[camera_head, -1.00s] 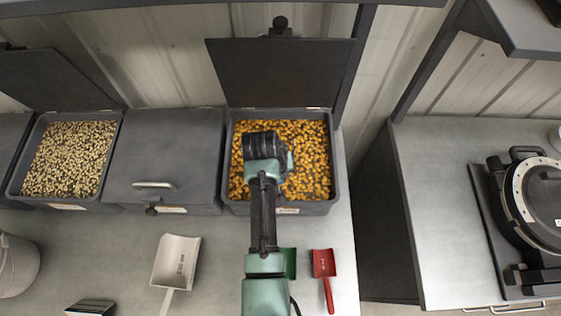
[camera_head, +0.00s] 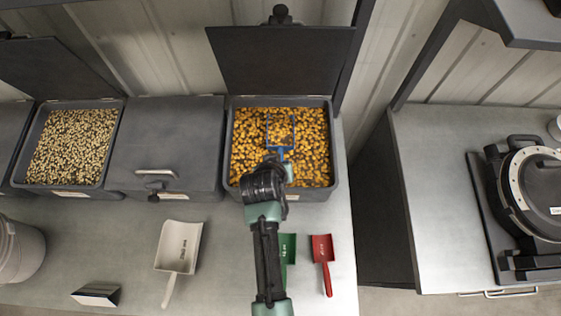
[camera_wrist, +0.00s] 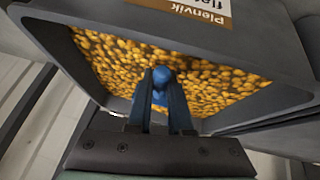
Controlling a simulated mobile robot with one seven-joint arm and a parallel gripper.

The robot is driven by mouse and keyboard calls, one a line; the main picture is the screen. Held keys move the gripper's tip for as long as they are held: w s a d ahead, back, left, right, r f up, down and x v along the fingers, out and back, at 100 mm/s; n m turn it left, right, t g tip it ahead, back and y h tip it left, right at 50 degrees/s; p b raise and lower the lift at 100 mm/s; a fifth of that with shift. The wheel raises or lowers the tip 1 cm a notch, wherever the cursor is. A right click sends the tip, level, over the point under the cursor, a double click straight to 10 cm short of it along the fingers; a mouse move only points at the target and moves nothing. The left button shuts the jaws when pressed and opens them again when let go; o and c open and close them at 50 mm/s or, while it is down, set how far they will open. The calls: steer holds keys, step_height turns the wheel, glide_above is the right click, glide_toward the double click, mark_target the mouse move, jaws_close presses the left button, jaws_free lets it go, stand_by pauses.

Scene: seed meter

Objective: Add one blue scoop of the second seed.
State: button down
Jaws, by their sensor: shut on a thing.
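The blue scoop (camera_head: 280,131) is over the open bin of orange-yellow seed (camera_head: 310,170), and its bowl looks filled with the same seed. My gripper (camera_head: 283,160) is shut on its handle. In the wrist view, my gripper's fingers (camera_wrist: 160,95) close around the blue handle (camera_wrist: 162,80), with the seed behind it. The bin (camera_head: 336,185) has its dark lid (camera_head: 280,65) raised at the back. I cannot tell whether the scoop's bowl touches the seed surface. In the wrist view the bin's label (camera_wrist: 195,8) reads in part "Plenvik".
A closed bin (camera_head: 165,140) and an open bin of pale seed (camera_head: 70,145) stand to the left. A white scoop (camera_head: 178,245), green scoop (camera_head: 288,250) and red scoop (camera_head: 322,255) lie on the counter. A bucket (camera_head: 20,250) is at left; a round black device (camera_head: 535,190) is at right.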

steer(key=r+p, duration=0.4)
steer(key=s+r+p, duration=0.1)
steer(key=r+p, duration=0.1)
steer(key=shift+r, duration=0.2)
steer(key=shift+w+d+r+p+v, duration=0.1)
steer(key=shift+p+v, duration=0.55)
steer(key=shift+v, duration=0.15)
steer(key=shift+w+d+r+p+v, duration=0.1)
steer(key=shift+d+p+v, duration=0.05)
steer(key=shift+p+v, duration=0.65)
steer(key=shift+w+d+r+p+v, duration=0.1)
steer(key=shift+p+v, duration=0.45)
steer(key=shift+v, duration=0.3)
steer(key=shift+f, duration=0.1)
